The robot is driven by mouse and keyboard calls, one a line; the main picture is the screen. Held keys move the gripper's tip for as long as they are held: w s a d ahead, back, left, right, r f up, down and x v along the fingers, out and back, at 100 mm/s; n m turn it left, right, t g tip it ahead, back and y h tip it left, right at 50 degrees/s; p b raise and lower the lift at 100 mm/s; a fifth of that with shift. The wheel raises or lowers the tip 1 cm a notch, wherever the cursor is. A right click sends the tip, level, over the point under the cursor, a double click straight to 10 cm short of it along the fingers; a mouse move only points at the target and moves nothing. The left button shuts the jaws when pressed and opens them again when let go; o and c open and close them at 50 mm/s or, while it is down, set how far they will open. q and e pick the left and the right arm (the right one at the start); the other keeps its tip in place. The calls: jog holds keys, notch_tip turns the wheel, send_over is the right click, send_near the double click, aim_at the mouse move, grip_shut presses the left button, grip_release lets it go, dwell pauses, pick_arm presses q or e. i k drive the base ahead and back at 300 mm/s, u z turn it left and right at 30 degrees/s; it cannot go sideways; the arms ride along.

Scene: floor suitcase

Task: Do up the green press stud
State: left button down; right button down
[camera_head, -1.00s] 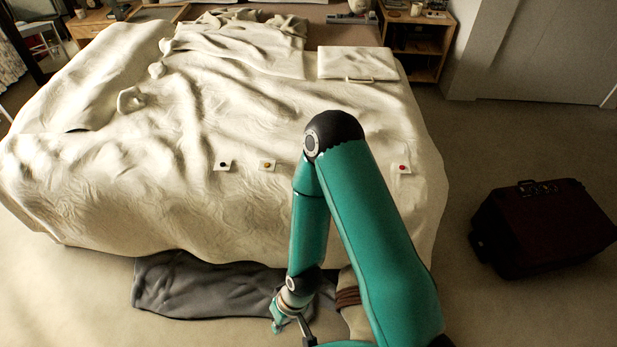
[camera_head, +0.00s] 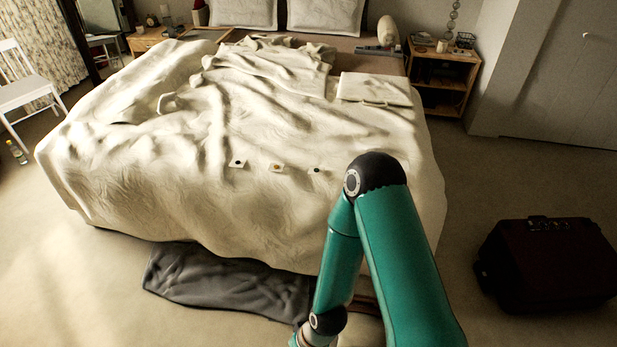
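Three small pale tabs with studs lie in a row on the bed's cream cover: a black stud (camera_head: 238,163), a yellow stud (camera_head: 277,168) and a dark stud (camera_head: 316,170). The dark one is too small for me to tell whether it is green. No stud is clearly green here. My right arm comes up from the bottom right and bends down in front of the bed, hiding part of the cover right of the dark stud. Its gripper is below the frame edge. My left gripper is not in view.
The bed (camera_head: 130,185) fills the middle. A grey cloth (camera_head: 220,285) lies on the floor at its foot. A dark suitcase (camera_head: 550,265) stands on the floor at right. A folded cream piece (camera_head: 372,88) lies on the bed.

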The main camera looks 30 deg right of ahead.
aim_at(315, 171)
jog(key=z, duration=0.15)
jog(key=i, duration=0.9)
jog(key=u, duration=0.1)
